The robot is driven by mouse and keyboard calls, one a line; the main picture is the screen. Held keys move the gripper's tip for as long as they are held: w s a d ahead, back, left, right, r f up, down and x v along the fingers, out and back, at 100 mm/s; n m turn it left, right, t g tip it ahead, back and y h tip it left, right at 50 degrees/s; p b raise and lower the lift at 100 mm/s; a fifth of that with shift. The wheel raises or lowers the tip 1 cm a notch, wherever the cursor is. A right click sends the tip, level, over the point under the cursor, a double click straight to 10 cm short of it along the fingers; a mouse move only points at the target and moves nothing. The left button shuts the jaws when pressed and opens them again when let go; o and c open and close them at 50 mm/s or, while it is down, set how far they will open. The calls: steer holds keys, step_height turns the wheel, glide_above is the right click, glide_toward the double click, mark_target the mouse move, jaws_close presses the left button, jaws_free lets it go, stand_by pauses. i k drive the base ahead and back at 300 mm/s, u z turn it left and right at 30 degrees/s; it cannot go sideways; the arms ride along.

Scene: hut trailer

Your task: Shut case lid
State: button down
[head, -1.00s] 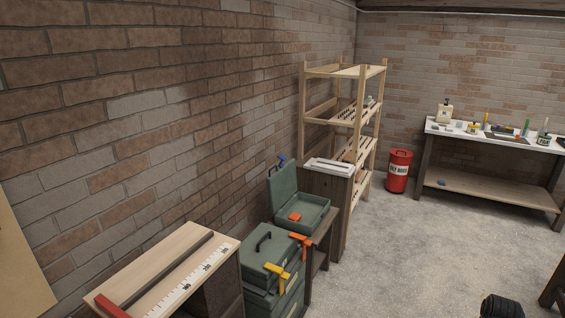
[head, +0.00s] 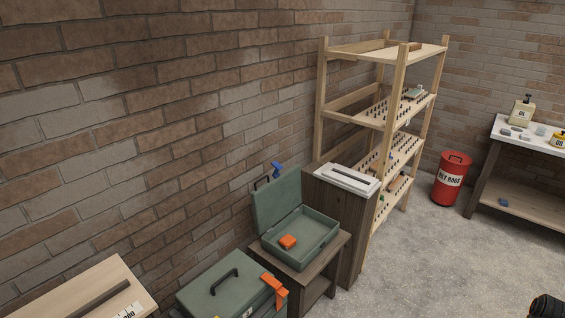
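The green case (head: 318,256) stands open on a small dark wooden stand (head: 325,278). Its lid (head: 276,203) stands raised at the back left, near the brick wall, with a dark handle on its upper edge.
A closed green case (head: 222,290) with an orange clamp-like thing (head: 274,291) is in front. A wooden cabinet (head: 337,215) and shelf rack (head: 385,120) stand behind. A red bin (head: 452,180) and workbench (head: 530,135) are at right. Grey floor right of the stand is clear.

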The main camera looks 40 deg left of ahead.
mark_target(272, 201)
steer(key=z, duration=0.05)
steer(key=i, duration=1.1)
steer(key=u, duration=3.3)
steer(key=i, duration=1.05)
